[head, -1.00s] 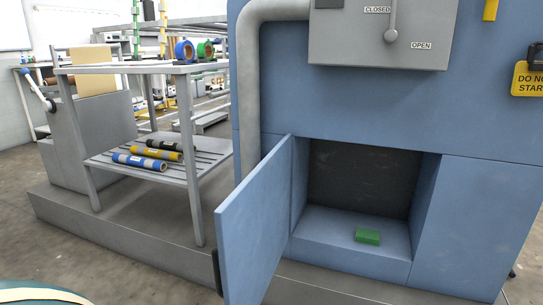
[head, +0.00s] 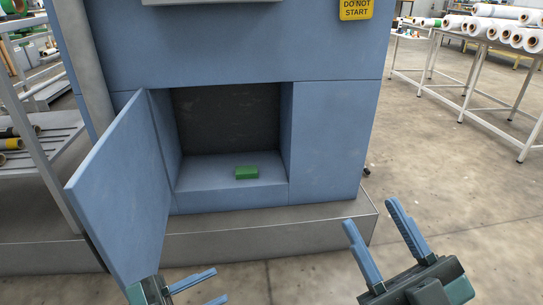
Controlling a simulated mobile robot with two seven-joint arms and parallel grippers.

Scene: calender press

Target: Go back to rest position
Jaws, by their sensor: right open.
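My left gripper (head: 221,284) is at the bottom of the head view, near the lower end of the open blue door (head: 120,185). Its two blue fingers point right and stand apart, with nothing seen between them. The lower finger is partly cut off by the picture's edge. My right gripper (head: 369,212) is at the lower right, over the floor in the picture, in front of the machine plinth's right end. Its fingers point up and are open and empty. Both grippers appear apart from the machine.
The blue machine (head: 330,145) has an open compartment with a green block (head: 246,172) on its floor. The grey plinth (head: 270,235) runs below it. A rack (head: 35,155) with rolls stands at left. A table with white rolls (head: 490,28) stands back right. Floor between is clear.

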